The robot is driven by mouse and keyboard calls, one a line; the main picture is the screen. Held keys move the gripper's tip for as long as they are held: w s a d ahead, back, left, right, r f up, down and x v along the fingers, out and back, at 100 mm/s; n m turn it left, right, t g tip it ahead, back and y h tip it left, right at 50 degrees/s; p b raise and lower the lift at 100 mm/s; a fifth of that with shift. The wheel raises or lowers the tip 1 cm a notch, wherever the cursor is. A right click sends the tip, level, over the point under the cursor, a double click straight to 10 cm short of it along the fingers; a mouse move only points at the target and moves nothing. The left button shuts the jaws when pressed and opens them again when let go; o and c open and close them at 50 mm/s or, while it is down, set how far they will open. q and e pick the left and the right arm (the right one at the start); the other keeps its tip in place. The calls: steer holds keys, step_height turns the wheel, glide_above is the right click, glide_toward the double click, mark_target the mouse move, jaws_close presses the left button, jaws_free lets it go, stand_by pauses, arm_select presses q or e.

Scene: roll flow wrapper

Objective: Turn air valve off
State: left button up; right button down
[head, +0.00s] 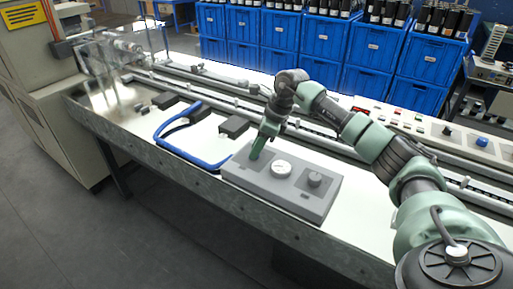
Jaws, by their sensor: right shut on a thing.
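The grey air valve box (300,201) sits at the front edge of the machine table. On its top are a round white gauge (281,169) in the middle and a grey knob (315,179) at the right. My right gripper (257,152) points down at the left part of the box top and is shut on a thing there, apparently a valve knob. The fingers hide that thing, so its position cannot be read. My left gripper is not in view.
A blue hose (188,156) lies left of the box. A control panel (440,128) with buttons and a blue knob stands at the right behind my arm. Rails run along the table. Blue crates (340,38) with dark bottles stand at the back.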

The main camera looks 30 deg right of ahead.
steer(key=shift+w+d+r+n, duration=0.1)
steer(key=shift+n, duration=0.4)
stand_by(0.3)
steer(key=c, duration=1.1)
jaws_free()
steer(key=v, duration=0.7)
steer(key=shift+d+r+b, duration=0.2)
steer(key=shift+r+b, duration=0.1)
steer(key=shift+r, duration=0.05)
